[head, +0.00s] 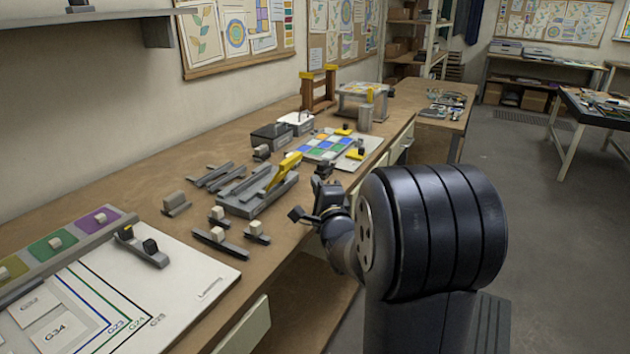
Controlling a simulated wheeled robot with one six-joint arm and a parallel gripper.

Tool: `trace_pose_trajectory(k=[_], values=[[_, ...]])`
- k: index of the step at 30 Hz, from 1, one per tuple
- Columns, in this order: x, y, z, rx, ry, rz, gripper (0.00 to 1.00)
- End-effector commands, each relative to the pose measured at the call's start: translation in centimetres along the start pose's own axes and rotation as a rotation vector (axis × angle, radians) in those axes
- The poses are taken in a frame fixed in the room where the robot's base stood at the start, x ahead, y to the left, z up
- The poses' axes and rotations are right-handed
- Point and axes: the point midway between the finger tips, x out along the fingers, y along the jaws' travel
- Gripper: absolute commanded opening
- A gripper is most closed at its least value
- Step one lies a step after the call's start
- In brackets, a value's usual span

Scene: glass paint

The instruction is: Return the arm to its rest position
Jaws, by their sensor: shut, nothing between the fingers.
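My arm (430,230) is a large dark link in the right foreground, beside the front edge of the workbench. My gripper (306,212) is small and dark at the arm's far end, just by the bench edge. It is shut and holds nothing that I can see. It is apart from the grey fixture (262,195) with a yellow lever behind it. The near arm link hides part of the wrist and the floor behind it.
The workbench (150,190) runs along the left wall. It bears a white board (190,280) with marked outlines, coloured tiles (325,147), small grey blocks, and black and white boxes (270,136). An open drawer (245,325) juts out below. The floor (540,220) at right is clear.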

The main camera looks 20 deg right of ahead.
Motion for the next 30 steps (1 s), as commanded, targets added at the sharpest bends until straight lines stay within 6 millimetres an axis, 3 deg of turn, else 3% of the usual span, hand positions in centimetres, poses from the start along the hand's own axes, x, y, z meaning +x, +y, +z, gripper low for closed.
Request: trace_pose_trajectory(k=[6, 12, 25, 30], values=[[-3.8, 0.2, -0.1, -0.001, 0.001, 0.000, 0.00], [-5.6, 0.1, 0.0, -0.001, 0.000, -0.001, 0.00], [-5.8, 0.1, 0.0, 0.000, 0.000, 0.000, 0.00], [-4.5, 0.1, 0.0, 0.000, -0.001, 0.000, 0.00]])
